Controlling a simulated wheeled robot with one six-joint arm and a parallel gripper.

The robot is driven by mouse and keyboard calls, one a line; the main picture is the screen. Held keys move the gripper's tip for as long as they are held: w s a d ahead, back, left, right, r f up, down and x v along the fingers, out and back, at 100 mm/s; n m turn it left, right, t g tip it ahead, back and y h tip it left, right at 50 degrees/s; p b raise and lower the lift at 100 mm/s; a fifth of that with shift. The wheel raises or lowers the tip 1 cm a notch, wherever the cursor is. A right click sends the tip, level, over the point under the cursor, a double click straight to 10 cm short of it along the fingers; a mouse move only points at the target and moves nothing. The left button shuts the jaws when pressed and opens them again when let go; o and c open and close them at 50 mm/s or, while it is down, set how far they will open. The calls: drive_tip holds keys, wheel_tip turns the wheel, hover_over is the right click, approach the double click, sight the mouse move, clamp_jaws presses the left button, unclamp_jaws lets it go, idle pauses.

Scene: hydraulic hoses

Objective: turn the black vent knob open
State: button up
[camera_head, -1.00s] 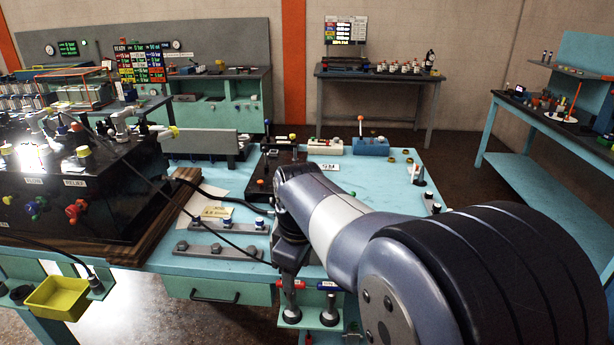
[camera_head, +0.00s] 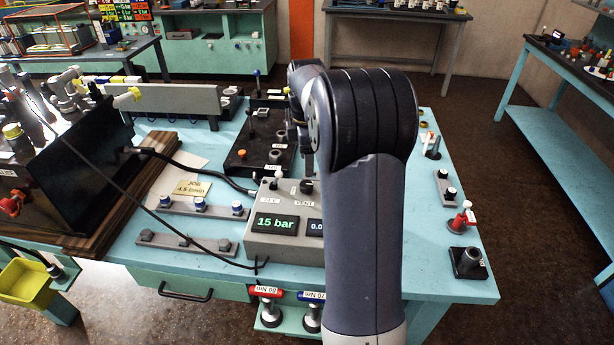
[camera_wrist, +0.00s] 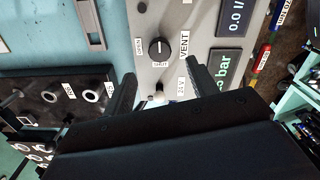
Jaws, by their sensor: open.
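The black vent knob (camera_wrist: 159,48) is on the grey control box (camera_wrist: 175,15), beside a VENT label and between OPEN and SHUT marks. Its white line lies along the direction of the SHUT mark. In the head view the knob (camera_head: 307,186) shows on top of the box, left of my arm. My gripper (camera_wrist: 160,74) is open and empty. In the wrist view its two fingers stand apart, with their tips just below the knob on either side; they do not appear to touch it.
A white-tipped lever (camera_wrist: 158,89) stands on the box between my fingers. The box's displays (camera_head: 275,223) read 15 bar and 0.0. A black block with fittings (camera_head: 262,140) stands behind the box. A dark hose (camera_head: 190,200) runs along the left.

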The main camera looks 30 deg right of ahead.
sight(307, 184)
wheel_tip(307, 184, down, 8)
drive_tip(key=shift+r+p, duration=0.2)
drive_tip(key=shift+p, duration=0.2)
drive_tip(key=shift+c, duration=0.2)
drive_tip(key=c, duration=0.9)
